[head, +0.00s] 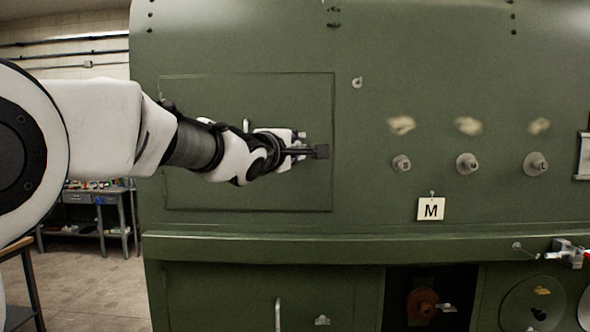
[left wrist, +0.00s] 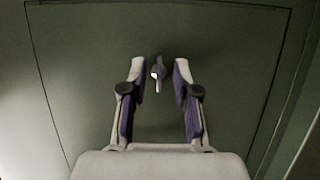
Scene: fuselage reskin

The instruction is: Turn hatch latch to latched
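The hatch (head: 205,197) is a square outlined panel on the green fuselage wall, partly covered by my left arm in the head view. It also fills most of the left wrist view (left wrist: 90,60). The hatch latch (left wrist: 158,73) is a small dark piece with a pale lever that points down. In the left wrist view it lies between the fingertips of my left gripper (head: 309,146), with gaps on both sides. The gripper is open and empty. Whether the fingertips reach as deep as the latch is hard to tell.
A small round fitting (head: 357,82) sits right of the hatch. Three round knobs, one of them here (head: 467,164), and a tag marked M (head: 431,209) are further right. A green ledge (head: 350,249) runs below. A workbench (head: 85,197) stands behind at left.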

